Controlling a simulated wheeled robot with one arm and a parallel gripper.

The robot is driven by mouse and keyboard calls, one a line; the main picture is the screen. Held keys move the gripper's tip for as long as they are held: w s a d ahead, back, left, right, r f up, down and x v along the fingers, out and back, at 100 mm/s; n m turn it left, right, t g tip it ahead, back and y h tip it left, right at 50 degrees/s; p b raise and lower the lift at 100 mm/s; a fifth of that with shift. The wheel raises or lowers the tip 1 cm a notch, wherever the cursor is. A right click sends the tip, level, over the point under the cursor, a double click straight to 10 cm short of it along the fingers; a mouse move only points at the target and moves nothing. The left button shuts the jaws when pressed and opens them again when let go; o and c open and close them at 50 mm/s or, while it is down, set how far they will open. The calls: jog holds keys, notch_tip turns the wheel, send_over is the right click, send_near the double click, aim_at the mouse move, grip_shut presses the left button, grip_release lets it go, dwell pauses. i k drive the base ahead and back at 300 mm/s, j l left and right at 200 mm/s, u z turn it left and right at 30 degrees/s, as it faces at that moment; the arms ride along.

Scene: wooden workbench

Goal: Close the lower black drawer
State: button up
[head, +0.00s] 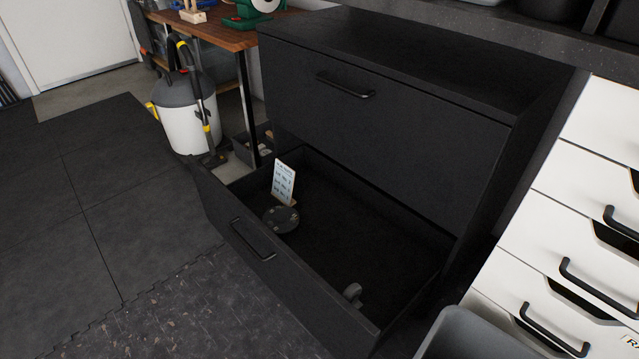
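The lower black drawer (293,292) is pulled far out of the black cabinet (420,58). Its front carries a black bar handle (252,240). Inside the drawer lie a dark round disc (281,219), a small white card with writing (284,183) standing upright near the disc, and a small grey object (353,293) near the front right corner. The upper black drawer (370,130) is shut and has its own handle (345,86). My gripper is not in view.
White drawers (565,245) with black handles stand at the right. A grey bin (478,338) is at the bottom right, close to the open drawer. A white and grey vacuum (187,112) stands beside the wooden workbench (222,30). The dark floor (100,220) at left is clear.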

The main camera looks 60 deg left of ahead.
aim_at(347, 233)
jog(key=u, duration=2.7)
